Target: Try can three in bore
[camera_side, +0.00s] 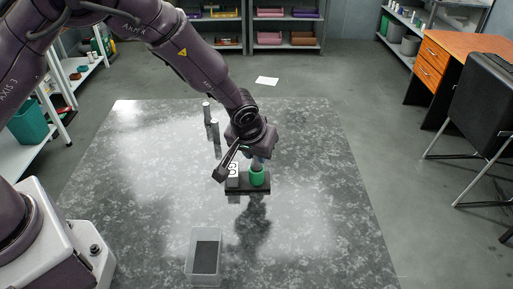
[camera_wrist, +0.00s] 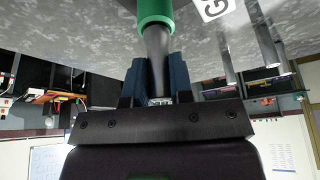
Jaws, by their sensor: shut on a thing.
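My gripper (camera_side: 259,155) is shut on a dark grey can, pointing down over the black fixture (camera_side: 237,190). In the wrist view its two blue-black fingers (camera_wrist: 158,75) clasp the grey can (camera_wrist: 156,48). The can's far end meets a green sleeve (camera_wrist: 155,12), in line with it; how deep it sits is hidden. The green sleeve also shows in the side view (camera_side: 258,177), upright on the fixture and below my gripper. A white label reading "GO" (camera_side: 232,169) stands left of the sleeve.
A clear tray with a dark floor (camera_side: 205,232) lies near the table's front. The right side of the grey stone table (camera_side: 330,210) is clear.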

